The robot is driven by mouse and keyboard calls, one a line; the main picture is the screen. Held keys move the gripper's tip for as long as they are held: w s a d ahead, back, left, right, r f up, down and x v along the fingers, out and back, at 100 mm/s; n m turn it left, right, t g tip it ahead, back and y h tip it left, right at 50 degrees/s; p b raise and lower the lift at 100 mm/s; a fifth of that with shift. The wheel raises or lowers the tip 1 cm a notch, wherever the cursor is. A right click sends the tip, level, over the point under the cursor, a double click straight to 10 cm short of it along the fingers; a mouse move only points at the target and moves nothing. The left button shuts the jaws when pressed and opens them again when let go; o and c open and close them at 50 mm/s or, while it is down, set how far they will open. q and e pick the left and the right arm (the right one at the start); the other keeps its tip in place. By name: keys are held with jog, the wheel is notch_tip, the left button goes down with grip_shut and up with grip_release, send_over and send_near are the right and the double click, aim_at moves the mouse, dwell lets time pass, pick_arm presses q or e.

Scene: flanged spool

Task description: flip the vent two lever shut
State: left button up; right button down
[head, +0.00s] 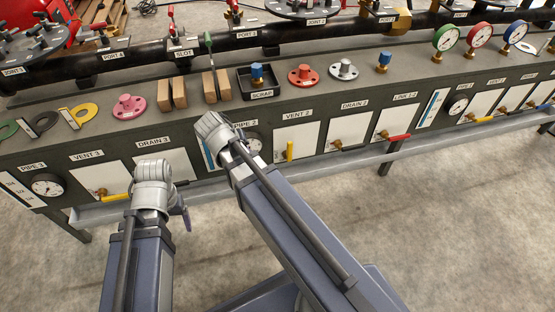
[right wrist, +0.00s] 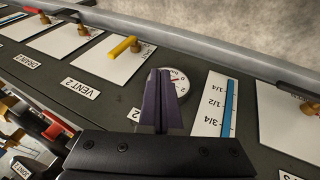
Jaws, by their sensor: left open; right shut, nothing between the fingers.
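The vent two lever (head: 289,151) is a yellow handle on a white panel under the VENT 2 label (head: 297,114). It stands upright along the panel in the head view. In the right wrist view the yellow lever (right wrist: 122,47) sits on a brass fitting, above and left of my right gripper (right wrist: 160,98). That gripper's purple fingers are shut with nothing between them, in front of the gauge and apart from the lever. In the head view my right arm hides its fingers. My left gripper (head: 181,204) is open and empty, low in front of the DRAIN 3 panel.
A PIPE 2 gauge (right wrist: 178,82) and a blue level strip (right wrist: 229,106) are close to my right fingers. The drain two panel (head: 348,131) adjoins the vent two panel. A grey rail (head: 340,157) runs along the console's front edge. Open floor lies in front.

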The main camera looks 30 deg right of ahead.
aim_at(288, 150)
pick_arm(q)
jog(key=shift+a+f+b, duration=0.1)
jog(key=shift+f+b, duration=1.6)
jog(key=shift+f, duration=0.8)
pick_arm(e)
jog(key=w+d+f+m+h, duration=0.1)
jog(key=w+d+f, duration=0.2)
jog(key=d, duration=0.2)
jog(key=shift+d+f+m+t+h, duration=0.15)
jog(key=shift+d+m+t+h, duration=0.15)
jog(key=shift+m, duration=0.1)
pick_arm(q)
jog(key=shift+f, duration=0.15)
pick_arm(e)
jog(key=shift+f, duration=0.15)
pick_arm(q)
notch_tip(288, 150, down, 8)
jog(key=b, duration=0.8)
pick_arm(e)
jog(key=w+d+f, duration=0.1)
jog(key=d+f, duration=0.6)
jog(key=d, duration=0.2)
jog(key=shift+w+d+f, duration=0.15)
jog(key=shift+w+f, duration=0.15)
jog(key=shift+f, duration=0.05)
pick_arm(q)
jog(key=shift+r, duration=0.25)
